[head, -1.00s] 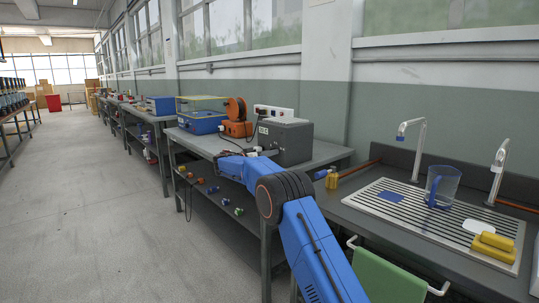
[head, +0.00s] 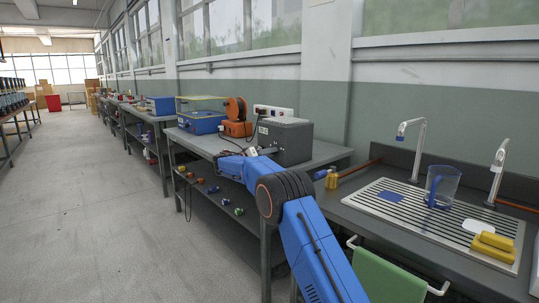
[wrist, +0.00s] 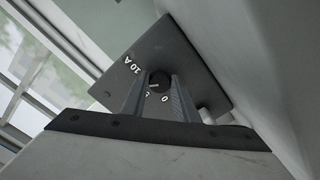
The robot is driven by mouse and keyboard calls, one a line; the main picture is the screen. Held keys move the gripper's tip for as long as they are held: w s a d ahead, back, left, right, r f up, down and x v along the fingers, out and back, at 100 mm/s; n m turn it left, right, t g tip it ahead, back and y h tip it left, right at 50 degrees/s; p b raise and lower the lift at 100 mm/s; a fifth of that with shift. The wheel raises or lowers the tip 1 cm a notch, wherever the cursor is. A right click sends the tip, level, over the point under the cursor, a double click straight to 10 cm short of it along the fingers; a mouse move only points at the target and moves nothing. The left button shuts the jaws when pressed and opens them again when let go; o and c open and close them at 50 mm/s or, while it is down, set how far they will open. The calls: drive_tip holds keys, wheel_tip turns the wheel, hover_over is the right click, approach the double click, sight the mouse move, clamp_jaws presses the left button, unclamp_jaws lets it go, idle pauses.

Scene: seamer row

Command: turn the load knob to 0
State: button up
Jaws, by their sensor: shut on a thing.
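The load knob (wrist: 159,79) is a small dark round knob on the face of a dark grey box (wrist: 180,62) in the wrist view. Its scale shows "10 A", a partly hidden "5" and "0" in white. My gripper (wrist: 157,90) is shut on the knob, with one finger on each side. The knob's pointer is too small to read against the scale. In the head view the grey box (head: 291,139) stands on the bench, and my gripper (head: 256,152) is at its left face; the knob is hidden there.
A white socket strip (head: 273,112) is behind the box. An orange machine (head: 236,118) and a blue case with a yellow-rimmed lid (head: 201,121) stand farther along the bench. At right, a sink counter holds a clear jug (head: 442,184) and yellow sponges (head: 493,243).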

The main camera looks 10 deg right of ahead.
drive_tip(key=n, duration=0.4)
drive_tip(key=shift+n, duration=0.3)
drive_tip(key=n, duration=0.4)
drive_tip(key=shift+r+n, duration=0.1)
drive_tip(key=shift+n, duration=0.2)
drive_tip(key=n, duration=0.4)
drive_tip(key=shift+a+n, duration=0.1)
drive_tip(key=shift+n, duration=0.2)
drive_tip(key=n, duration=0.4)
drive_tip(key=shift+r+n, duration=0.1)
drive_tip(key=shift+n, duration=0.3)
drive_tip(key=o, duration=1.1)
drive_tip(key=shift+c, duration=0.2)
drive_tip(key=v, duration=1.7)
drive_tip(key=shift+a, duration=0.2)
